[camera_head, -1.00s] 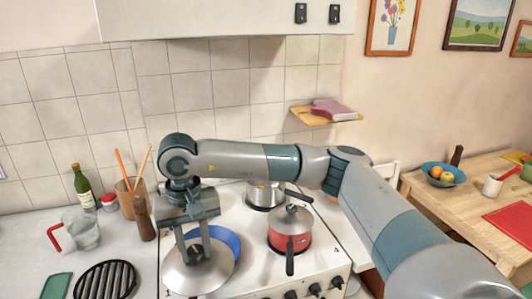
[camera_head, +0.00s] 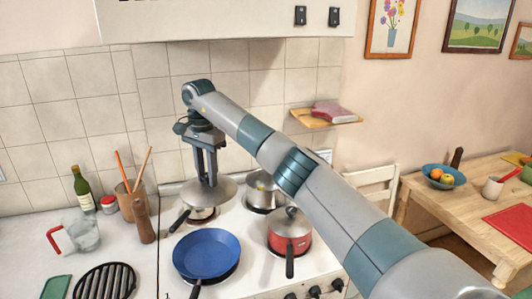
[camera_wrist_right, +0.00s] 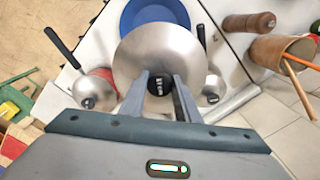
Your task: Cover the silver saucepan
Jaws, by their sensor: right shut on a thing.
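The silver saucepan (camera_head: 262,197) stands uncovered on the back right of the stove, partly hidden behind my right arm. My right gripper (camera_head: 207,178) points down and is shut on the dark knob of a large silver lid (camera_head: 226,188). The lid is held level in the air over the back left of the stove, left of the saucepan and apart from it. The right wrist view also shows the lid (camera_wrist_right: 140,50) and my gripper's fingers (camera_wrist_right: 159,88) around its knob. I cannot make out the silver saucepan in that view. My left gripper is out of view.
A blue frying pan (camera_head: 207,253) sits front left; a lidded red pot (camera_head: 289,238) sits front right. Below the held lid, a black handle (camera_head: 180,220) shows from a mostly hidden pan. A pepper mill (camera_head: 143,218) and utensil crock (camera_head: 131,195) stand left of the stove.

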